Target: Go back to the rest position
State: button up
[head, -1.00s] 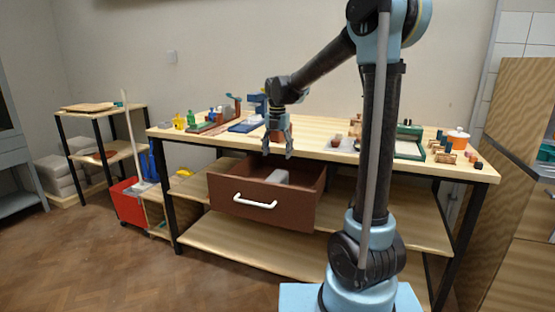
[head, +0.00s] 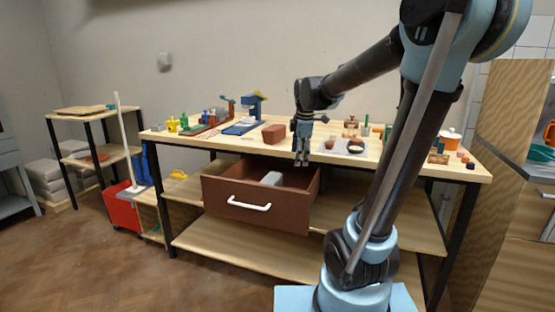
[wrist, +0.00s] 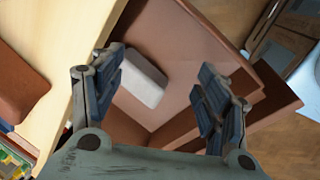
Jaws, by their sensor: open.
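My gripper (head: 302,158) is open and empty. In the head view it hangs pointing down at the front edge of the workbench (head: 225,142), by the right part of the open drawer. The brown drawer (head: 228,204) is pulled out under the bench top and has a white handle. A pale grey block (head: 271,179) lies inside it. In the wrist view the two fingers stand apart (wrist: 162,100), with the pale block (wrist: 143,78) in the drawer seen between them, apart from the fingers.
A reddish-brown block (head: 273,133) lies on the bench top left of my gripper. A blue stand (head: 250,110) and small bottles are further left. A tray with cups (head: 352,147) and an orange-and-white pot (head: 450,140) are right. A red bucket (head: 122,207) stands on the floor left.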

jog(key=s+d+m, duration=0.1)
jog(key=m, duration=0.1)
jog(key=s+d+m+t, duration=0.1)
jog(key=d+m, duration=0.1)
jog(key=s+d+m, duration=0.1)
jog(key=s+m, duration=0.1)
jog(key=shift+d+f+m, duration=0.3)
jog(key=shift+d+m, duration=0.05)
jog(key=shift+m, duration=0.05)
jog(key=s+d+f+m+t, duration=0.3)
jog(key=s+d+m, duration=0.3)
jog(key=m, duration=0.6)
jog(key=s+f+g, duration=0.4)
jog(key=s+f, duration=0.7)
jog(key=s, duration=0.4)
jog(key=shift+s+g+h, duration=0.35)
jog(key=shift+g+h, duration=0.05)
jog(key=shift+w+f, duration=0.25)
jog(key=shift+w, duration=0.25)
